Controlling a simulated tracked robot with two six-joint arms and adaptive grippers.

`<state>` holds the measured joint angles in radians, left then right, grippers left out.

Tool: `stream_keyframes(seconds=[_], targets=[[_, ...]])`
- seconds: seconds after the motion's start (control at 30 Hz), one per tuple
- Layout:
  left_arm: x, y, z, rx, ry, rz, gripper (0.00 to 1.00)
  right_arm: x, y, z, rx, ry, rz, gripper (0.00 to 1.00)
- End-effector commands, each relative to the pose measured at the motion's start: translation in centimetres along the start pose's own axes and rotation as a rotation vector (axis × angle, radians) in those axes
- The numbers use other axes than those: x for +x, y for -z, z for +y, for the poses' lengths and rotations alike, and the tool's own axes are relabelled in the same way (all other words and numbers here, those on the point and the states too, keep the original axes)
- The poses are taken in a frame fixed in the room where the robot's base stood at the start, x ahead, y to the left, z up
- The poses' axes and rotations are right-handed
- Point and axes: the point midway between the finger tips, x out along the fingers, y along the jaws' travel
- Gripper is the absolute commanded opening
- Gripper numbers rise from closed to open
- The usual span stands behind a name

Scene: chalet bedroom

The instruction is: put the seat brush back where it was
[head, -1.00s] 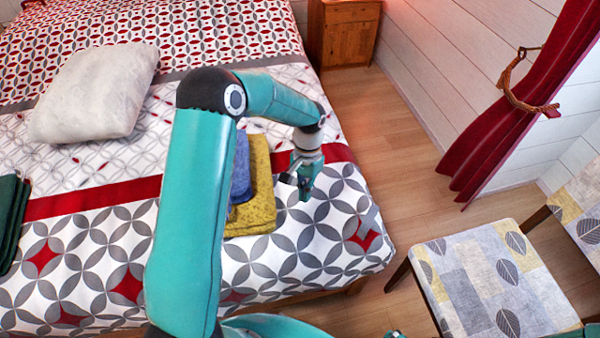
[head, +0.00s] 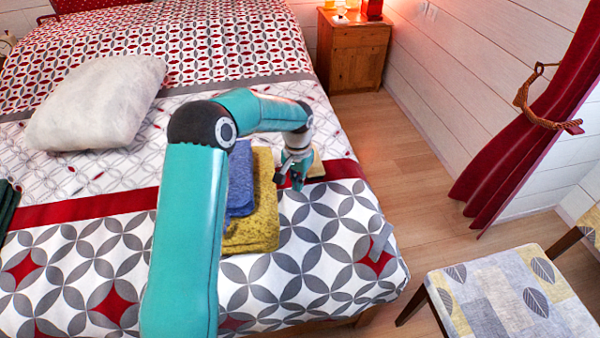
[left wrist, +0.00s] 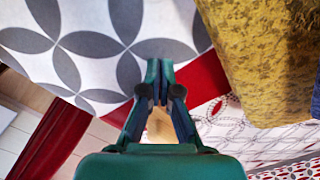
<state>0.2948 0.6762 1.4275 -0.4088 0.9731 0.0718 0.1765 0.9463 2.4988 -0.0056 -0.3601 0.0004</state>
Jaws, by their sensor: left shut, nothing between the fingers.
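A small pale and wood-coloured thing (head: 317,165), which looks like the seat brush, lies on the bed's red stripe, just behind and right of my left gripper. A wood-coloured patch (left wrist: 160,127) also shows between the finger links in the left wrist view. Most of it is hidden, so its shape is unclear. My left gripper (head: 293,182) is shut and empty above the bed, right of the yellow towel (head: 252,225). Its closed fingertips (left wrist: 160,72) point at the patterned bedspread in the left wrist view. My right gripper is not in view.
A blue folded cloth (head: 240,180) lies on the yellow towel. A white pillow (head: 98,103) lies farther left on the bed. A chair (head: 500,295) stands at lower right, with bare floor (head: 440,235) between. A wooden nightstand (head: 353,52) stands at the back.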

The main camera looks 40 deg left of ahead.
Motion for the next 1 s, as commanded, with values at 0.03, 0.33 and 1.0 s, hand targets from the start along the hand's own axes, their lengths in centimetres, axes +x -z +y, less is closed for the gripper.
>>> stream_keyframes(seconds=[0.03,0.33,1.0], targets=[[1.4,-0.1,0.0,0.0,-0.001,-0.005,0.0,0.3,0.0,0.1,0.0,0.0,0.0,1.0],[1.7,3.1,0.1,0.001,0.0,0.001,0.0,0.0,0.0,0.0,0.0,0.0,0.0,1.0],[1.6,4.3,-0.3,-0.005,-0.001,0.001,0.0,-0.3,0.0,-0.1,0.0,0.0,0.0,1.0]])
